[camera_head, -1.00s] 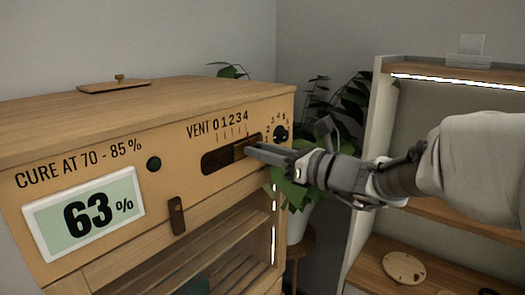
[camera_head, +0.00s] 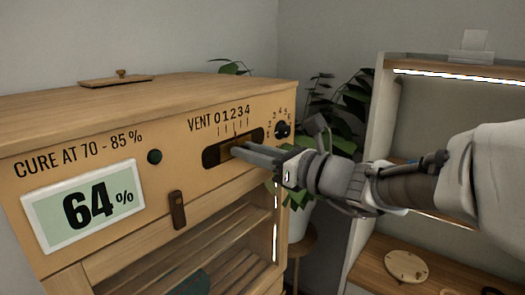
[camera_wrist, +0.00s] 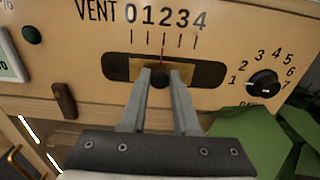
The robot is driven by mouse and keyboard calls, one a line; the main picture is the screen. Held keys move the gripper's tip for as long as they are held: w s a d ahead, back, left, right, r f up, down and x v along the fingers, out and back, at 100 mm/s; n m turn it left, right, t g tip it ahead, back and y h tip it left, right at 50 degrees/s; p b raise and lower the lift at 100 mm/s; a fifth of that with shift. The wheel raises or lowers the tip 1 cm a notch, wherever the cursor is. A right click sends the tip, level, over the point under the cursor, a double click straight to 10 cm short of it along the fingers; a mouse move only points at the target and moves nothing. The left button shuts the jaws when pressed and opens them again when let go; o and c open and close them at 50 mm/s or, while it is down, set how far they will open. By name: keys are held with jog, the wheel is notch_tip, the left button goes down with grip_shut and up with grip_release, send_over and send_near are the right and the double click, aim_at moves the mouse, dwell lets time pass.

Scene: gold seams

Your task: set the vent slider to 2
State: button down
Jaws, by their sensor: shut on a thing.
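The vent slider (camera_wrist: 183,70) is a brass plate with a dark round knob (camera_wrist: 160,79), set in a dark slot below the printed scale 0 to 4. In the wrist view its red pointer line stands at the tick under 2. My gripper (camera_wrist: 160,74) has a finger on each side of the knob and is shut on it. In the head view my gripper (camera_head: 240,150) reaches in from the right, and its fingers hide much of the slider.
The wooden cabinet (camera_head: 120,95) has a humidity display (camera_head: 85,205) reading 64%. A numbered dial (camera_wrist: 263,83) sits right of the slot, near my gripper. A green button (camera_head: 154,157) is to the left. A plant (camera_head: 350,100) and shelf (camera_head: 430,70) stand to the right.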

jog(key=c, duration=0.7)
grip_release()
jog(key=shift+d, duration=0.15)
jog(key=b+v, duration=0.1)
jog(key=v, duration=1.6)
jog(key=shift+s, duration=0.15)
